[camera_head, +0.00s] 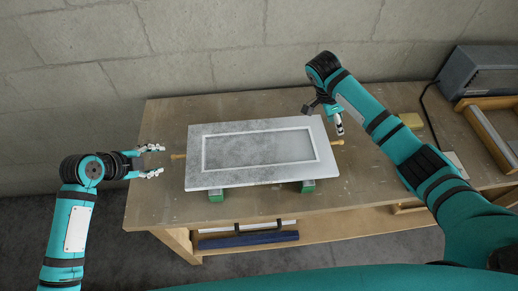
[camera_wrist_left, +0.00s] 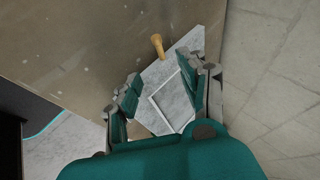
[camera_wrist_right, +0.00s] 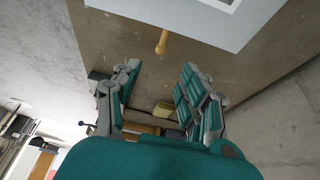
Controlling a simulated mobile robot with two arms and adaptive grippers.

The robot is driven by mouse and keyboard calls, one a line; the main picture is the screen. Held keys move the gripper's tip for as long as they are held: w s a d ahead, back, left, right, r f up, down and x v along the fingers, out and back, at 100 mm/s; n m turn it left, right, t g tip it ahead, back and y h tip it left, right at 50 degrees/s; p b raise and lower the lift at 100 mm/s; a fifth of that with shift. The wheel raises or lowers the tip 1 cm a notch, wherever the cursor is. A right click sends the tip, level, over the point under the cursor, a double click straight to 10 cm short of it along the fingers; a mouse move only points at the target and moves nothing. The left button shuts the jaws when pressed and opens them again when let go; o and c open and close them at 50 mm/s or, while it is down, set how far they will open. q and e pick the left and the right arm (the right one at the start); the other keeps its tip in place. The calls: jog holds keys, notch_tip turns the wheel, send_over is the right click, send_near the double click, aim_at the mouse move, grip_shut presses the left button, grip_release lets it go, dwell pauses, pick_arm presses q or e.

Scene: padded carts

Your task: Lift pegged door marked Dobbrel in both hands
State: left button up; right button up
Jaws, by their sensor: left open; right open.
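The pegged door (camera_head: 258,150), a grey-white panel with a raised rectangular frame, lies flat on green-ended supports on the wooden table. I can read no marking on it. A wooden peg (camera_head: 178,156) sticks out at its left end and another peg (camera_head: 338,142) at its right end. My left gripper (camera_head: 153,161) is open and empty, just left of the left peg and apart from it. The left wrist view shows the left peg (camera_wrist_left: 157,42) and part of the door (camera_wrist_left: 172,90). My right gripper (camera_head: 338,123) is open above the right peg, which also shows in the right wrist view (camera_wrist_right: 162,42).
The table (camera_head: 160,204) has bare room around the door. A grey metal box (camera_head: 480,72) and a wooden-edged frame (camera_head: 487,135) stand at the right. A yellowish block (camera_head: 411,121) lies behind my right arm. A blue item (camera_head: 248,240) rests on the shelf below. A block wall closes the back.

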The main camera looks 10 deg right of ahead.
aim_at(179, 157)
pick_arm(q)
jog(key=x, duration=1)
jog(key=shift+s, duration=0.1)
pick_arm(e)
jog(key=x, duration=1)
jog(key=shift+d+r, duration=0.1)
pick_arm(q)
jog(key=shift+c, duration=0.4)
pick_arm(e)
jog(key=shift+c, duration=0.4)
pick_arm(q)
grip_shut()
pick_arm(e)
grip_shut()
jog(key=shift+w, duration=0.1)
